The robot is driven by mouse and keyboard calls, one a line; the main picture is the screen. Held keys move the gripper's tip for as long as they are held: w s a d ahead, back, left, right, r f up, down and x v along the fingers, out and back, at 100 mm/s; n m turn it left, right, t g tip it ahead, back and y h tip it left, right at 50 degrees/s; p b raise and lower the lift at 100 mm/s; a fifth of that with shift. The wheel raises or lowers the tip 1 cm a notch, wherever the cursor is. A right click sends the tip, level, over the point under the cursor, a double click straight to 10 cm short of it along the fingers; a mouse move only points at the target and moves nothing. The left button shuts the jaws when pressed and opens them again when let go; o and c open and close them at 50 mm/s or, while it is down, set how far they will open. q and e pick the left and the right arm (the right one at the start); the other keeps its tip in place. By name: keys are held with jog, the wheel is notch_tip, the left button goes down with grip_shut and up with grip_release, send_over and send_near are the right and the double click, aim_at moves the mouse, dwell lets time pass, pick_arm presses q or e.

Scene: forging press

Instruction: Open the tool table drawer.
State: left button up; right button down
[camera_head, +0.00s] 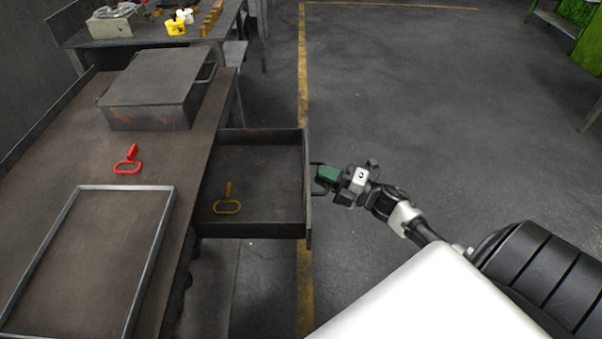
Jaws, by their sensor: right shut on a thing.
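The tool table (150,213) is dark metal and fills the left of the view. Its drawer (262,231) is pulled out to the right, and its inside shows. A yellow-brown tool with a looped handle (228,207) lies in the drawer. The drawer's handle (312,179) is a dark bar on its front. My right gripper (322,177), with green fingers, is shut on the handle from the right side. The fingertips are small, and part of the handle is hidden by them. My left gripper is not in view.
A red looped tool (128,160), a closed metal box (158,88) and a shallow grey-rimmed tray (168,205) are on the tabletop. Another table (150,39) with yellow items stands at the back. A green thing (568,27) stands far right. The floor right of the drawer is clear.

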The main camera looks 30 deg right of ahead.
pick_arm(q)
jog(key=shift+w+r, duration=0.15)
pick_arm(e)
jog(key=shift+s+d, duration=0.7)
jog(key=shift+d, duration=0.3)
jog(key=c, duration=1.2)
grip_release()
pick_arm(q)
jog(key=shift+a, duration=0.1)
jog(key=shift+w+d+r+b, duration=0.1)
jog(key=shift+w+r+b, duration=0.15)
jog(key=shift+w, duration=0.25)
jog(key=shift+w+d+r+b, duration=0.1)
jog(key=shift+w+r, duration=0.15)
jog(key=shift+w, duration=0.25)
pick_arm(e)
jog(key=v, duration=1)
jog(key=shift+s+d+f, duration=0.1)
jog(key=shift+s+d, duration=0.2)
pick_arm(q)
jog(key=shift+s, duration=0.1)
